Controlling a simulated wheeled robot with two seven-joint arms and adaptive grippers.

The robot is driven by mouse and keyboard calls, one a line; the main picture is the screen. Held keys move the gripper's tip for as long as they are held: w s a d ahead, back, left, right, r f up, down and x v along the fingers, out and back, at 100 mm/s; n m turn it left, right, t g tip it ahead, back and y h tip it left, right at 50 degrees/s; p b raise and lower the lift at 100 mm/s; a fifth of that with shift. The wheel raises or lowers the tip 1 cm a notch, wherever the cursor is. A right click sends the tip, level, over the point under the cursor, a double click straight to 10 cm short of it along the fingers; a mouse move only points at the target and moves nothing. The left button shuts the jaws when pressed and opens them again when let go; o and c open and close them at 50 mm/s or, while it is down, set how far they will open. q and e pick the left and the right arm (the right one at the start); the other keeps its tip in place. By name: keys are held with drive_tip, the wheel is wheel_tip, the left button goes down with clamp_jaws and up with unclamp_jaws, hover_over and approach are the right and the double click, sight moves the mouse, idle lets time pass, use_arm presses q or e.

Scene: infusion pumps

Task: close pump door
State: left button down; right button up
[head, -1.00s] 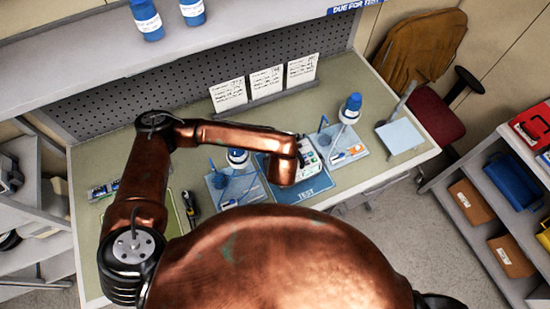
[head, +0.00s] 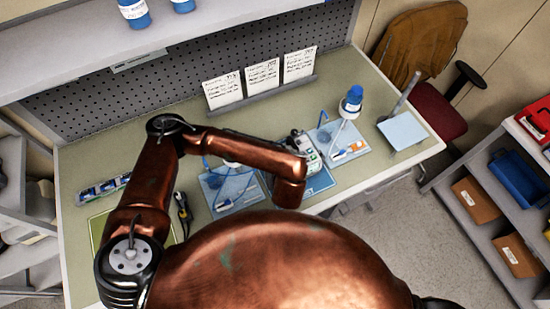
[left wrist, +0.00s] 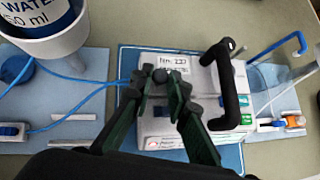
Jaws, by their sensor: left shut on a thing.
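The infusion pump (head: 308,155) is a pale box with green labels on the blue test mat (head: 320,184), partly hidden behind my left arm in the head view. In the left wrist view the pump (left wrist: 165,126) lies under my left gripper (left wrist: 164,88), with a small printed label on its far part. A black bar handle (left wrist: 232,95) stands at the pump's right side. The gripper's dark green fingers are close together over the pump, shut on part of it, seemingly the door; the exact contact is unclear. My right gripper is not in view.
A water bottle in a white holder (left wrist: 48,45) and blue tubing stand left of the pump in the wrist view. Blue trays (head: 232,188) flank the pump on the bench. A blue-capped bottle (head: 350,102) stands right. Cards (head: 262,77) stand behind.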

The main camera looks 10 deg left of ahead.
use_arm(q)
drive_tip(key=c, duration=2.1)
unclamp_jaws()
drive_tip(key=shift+f, duration=0.15)
drive_tip(key=shift+s+d+r, duration=0.25)
drive_tip(key=shift+s+r, duration=0.1)
drive_tip(key=shift+r, duration=0.2)
drive_tip(key=shift+v, duration=3.05)
drive_tip(key=shift+a, duration=0.1)
